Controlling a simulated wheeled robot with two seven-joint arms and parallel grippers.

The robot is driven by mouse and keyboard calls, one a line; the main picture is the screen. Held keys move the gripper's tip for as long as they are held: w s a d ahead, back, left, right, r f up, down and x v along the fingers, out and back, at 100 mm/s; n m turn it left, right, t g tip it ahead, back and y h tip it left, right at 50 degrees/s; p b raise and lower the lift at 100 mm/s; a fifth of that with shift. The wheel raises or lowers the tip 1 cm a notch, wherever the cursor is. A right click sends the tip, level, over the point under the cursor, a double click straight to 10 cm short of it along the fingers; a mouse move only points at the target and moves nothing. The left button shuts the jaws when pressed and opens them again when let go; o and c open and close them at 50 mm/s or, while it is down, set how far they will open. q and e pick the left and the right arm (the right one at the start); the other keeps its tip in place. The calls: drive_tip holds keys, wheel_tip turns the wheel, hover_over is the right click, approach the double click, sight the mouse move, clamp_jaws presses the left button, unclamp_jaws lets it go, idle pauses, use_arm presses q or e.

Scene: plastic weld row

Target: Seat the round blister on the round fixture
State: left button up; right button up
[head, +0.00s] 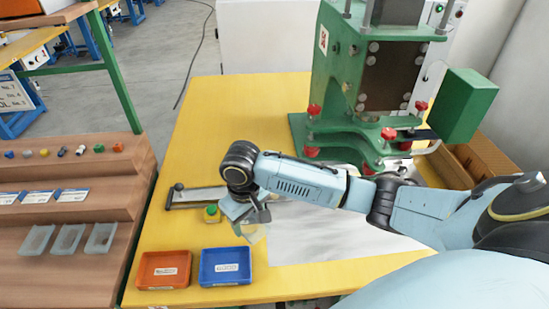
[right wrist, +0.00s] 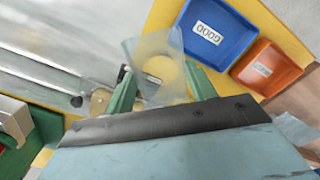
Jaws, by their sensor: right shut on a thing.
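My right gripper (head: 250,220) is over the yellow table, behind the blue tray. In the right wrist view its two green fingers (right wrist: 158,90) are shut on a clear plastic blister (right wrist: 150,48). The blister also shows faintly below the gripper in the head view (head: 251,234). A yellow round patch shows through or beside it; I cannot tell its shape well. A long metal slide with a dark knob (head: 195,196) lies behind the gripper. I cannot make out the round fixture for certain; my arm hides part of that area. My left gripper is not in view.
A blue tray (head: 226,279) marked GOOD and a red tray (head: 164,284) stand at the table's front left. A green press (head: 345,100) stands at the back right. A pale sheet (head: 335,242) covers the table's middle.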

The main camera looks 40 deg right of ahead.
drive_tip(key=w+d+n, duration=0.1)
drive_tip(key=w, duration=0.1)
drive_tip(key=w+d+n, duration=0.1)
drive_tip(key=w+d, duration=0.1)
drive_tip(key=w, duration=0.1)
drive_tip(key=w+d+n, duration=0.2)
drive_tip(key=shift+w+d+f, duration=0.1)
drive_tip(key=shift+w+f, duration=0.2)
drive_tip(key=shift+w, duration=0.05)
drive_tip(key=w+d+f+n+b, duration=0.1)
drive_tip(key=w+d+n, duration=0.5)
drive_tip(key=d, duration=0.1)
drive_tip(key=shift+w+f+b, duration=0.15)
drive_tip(key=shift+w+b, duration=0.05)
drive_tip(key=shift+b, duration=0.1)
drive_tip(key=shift+d+p, duration=0.15)
drive_tip(key=shift+p, duration=0.4)
idle(0.4)
drive_tip(key=shift+f+b, duration=1.05)
drive_tip(key=shift+f, duration=0.35)
idle(0.5)
drive_tip(key=o, duration=0.9)
